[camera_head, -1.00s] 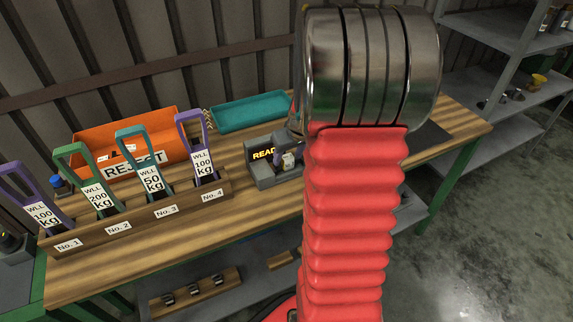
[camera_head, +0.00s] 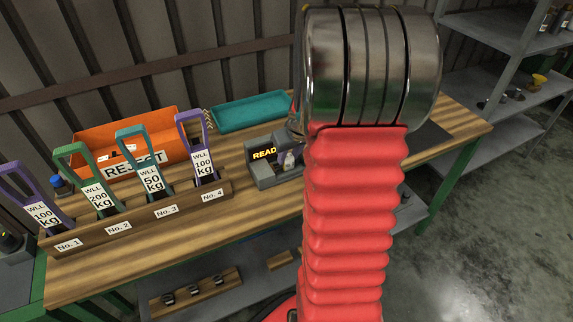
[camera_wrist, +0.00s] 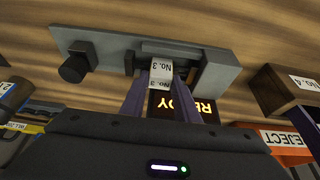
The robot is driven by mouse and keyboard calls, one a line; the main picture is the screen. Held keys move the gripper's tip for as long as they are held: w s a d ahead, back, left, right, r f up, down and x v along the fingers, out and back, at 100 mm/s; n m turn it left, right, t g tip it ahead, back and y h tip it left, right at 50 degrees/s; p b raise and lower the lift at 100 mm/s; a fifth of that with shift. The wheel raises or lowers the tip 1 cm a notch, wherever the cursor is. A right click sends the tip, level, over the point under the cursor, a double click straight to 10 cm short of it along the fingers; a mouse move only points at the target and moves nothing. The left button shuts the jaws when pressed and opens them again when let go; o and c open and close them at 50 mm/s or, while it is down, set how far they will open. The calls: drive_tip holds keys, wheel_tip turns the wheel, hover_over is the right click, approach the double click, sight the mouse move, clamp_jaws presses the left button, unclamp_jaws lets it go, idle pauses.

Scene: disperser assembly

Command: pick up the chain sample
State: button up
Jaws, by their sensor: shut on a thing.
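In the wrist view, my gripper (camera_wrist: 161,80) has its two purple fingers shut on a small pale block (camera_wrist: 161,68) marked "No. 3", which I take for the chain sample. No chain links can be made out on it. Behind it is the grey tester (camera_wrist: 115,50) with its lit "READY" display (camera_wrist: 182,106). In the head view, the tester (camera_head: 268,176) stands on the bench with a small whitish piece (camera_head: 288,159) at its front. My arm hides most of the gripper there. I cannot tell whether the block touches the tester.
A wooden rack (camera_head: 140,222) holds several upright load-limit tags on the left. Behind it are an orange "REJECT" tray (camera_head: 155,128) and a teal tray (camera_head: 250,111). A grey shelf unit (camera_head: 520,60) is at the right. Wood in front of the tester is clear.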

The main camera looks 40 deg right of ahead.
sight(289, 158)
clamp_jaws()
drive_tip(key=shift+r, duration=0.15)
wheel_tip(289, 158, up, 18)
idle(0.5)
idle(0.4)
